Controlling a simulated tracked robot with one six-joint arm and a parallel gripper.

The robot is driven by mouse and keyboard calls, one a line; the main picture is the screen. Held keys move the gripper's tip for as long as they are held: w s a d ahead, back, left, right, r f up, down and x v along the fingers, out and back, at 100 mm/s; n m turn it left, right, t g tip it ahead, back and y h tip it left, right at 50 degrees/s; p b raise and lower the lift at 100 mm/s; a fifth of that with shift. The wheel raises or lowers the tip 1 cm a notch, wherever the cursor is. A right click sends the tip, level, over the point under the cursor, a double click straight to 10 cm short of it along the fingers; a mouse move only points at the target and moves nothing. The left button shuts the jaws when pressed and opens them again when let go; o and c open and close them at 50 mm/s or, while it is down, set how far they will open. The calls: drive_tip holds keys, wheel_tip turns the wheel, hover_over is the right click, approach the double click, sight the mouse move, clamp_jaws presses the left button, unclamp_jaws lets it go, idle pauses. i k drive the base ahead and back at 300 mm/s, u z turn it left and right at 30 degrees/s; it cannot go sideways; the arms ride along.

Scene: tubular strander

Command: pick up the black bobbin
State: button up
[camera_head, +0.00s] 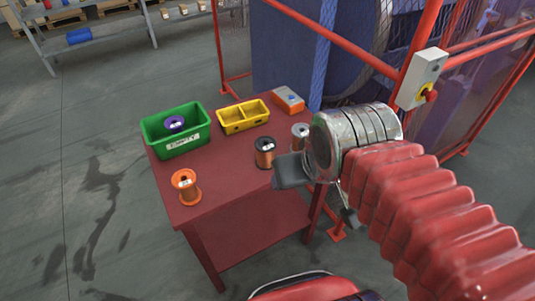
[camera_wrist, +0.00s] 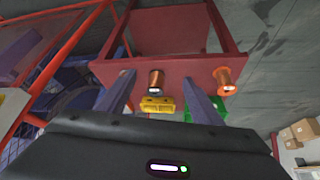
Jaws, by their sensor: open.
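The black bobbin (camera_head: 265,152), wound with copper wire between black flanges, stands on the red table (camera_head: 230,200) near its right side. In the wrist view the black bobbin (camera_wrist: 156,81) shows between my two fingers, beyond their tips. My gripper (camera_head: 318,192) is open and empty, to the right of the bobbin in the head view and apart from it. An orange bobbin (camera_head: 186,186) stands at the table's front left; it also shows in the wrist view (camera_wrist: 225,79). A grey bobbin (camera_head: 300,136) stands right behind the black one, partly hidden by my wrist.
A green bin (camera_head: 165,148) holding a purple bobbin (camera_head: 175,123), a yellow divided tray (camera_head: 243,127) and an orange-grey box (camera_head: 288,98) stand along the table's back. A red guard frame (camera_head: 340,40) with a switch box (camera_head: 421,78) rises behind. The floor to the left is clear.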

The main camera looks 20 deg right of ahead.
sight(265, 146)
drive_tip(key=u, duration=3.35)
drive_tip(key=k, duration=0.5)
drive_tip(key=z, duration=0.25)
